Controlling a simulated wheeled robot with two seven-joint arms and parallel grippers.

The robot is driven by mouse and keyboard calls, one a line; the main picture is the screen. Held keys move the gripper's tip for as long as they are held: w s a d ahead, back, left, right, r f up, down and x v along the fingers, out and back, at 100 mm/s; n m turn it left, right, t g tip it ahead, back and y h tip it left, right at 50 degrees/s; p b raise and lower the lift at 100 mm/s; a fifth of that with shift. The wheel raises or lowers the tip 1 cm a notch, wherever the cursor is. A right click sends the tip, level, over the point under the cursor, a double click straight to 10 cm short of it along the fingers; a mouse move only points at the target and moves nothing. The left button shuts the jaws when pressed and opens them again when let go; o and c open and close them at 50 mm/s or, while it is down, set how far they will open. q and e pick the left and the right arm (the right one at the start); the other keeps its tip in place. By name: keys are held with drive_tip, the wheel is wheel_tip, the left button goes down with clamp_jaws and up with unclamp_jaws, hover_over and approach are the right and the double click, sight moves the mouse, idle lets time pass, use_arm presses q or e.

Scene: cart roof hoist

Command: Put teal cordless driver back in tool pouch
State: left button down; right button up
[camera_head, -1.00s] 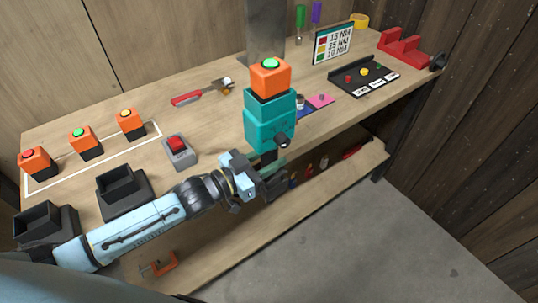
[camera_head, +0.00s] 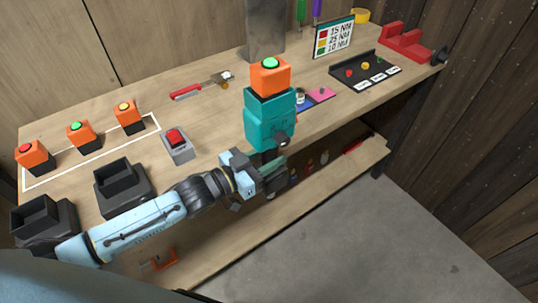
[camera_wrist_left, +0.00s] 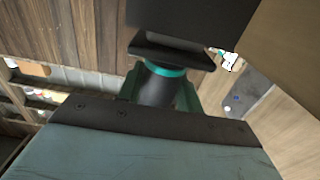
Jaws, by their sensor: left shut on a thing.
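In the left wrist view a dark grip with a teal ring (camera_wrist_left: 160,85) is between my fingers. Two black open-topped holders stand at the left of the bench, one nearer the middle (camera_head: 124,199) and one at the front left (camera_head: 50,232). I cannot identify a tool pouch for certain. My right gripper is not in view.
Several orange blocks with buttons, one of them green-topped (camera_head: 82,139), stand inside a white outline. A black tray (camera_head: 364,73) and red bracket (camera_head: 405,43) are at right. A lower shelf (camera_head: 340,165) runs below.

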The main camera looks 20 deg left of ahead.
use_arm(q)
drive_tip(key=shift+f+b, duration=0.35)
drive_tip(key=shift+f, duration=0.15)
idle(0.5)
drive_tip(key=c, duration=1)
unclamp_jaws()
drive_tip(key=shift+o, duration=0.7)
drive_tip(key=shift+f, duration=0.3)
drive_tip(key=v, duration=1.3)
drive_tip(key=shift+s+r+p, duration=0.15)
drive_tip(key=shift+r+p, duration=0.15)
drive_tip(key=shift+p, duration=0.1)
drive_tip(key=shift+s+f, duration=0.1)
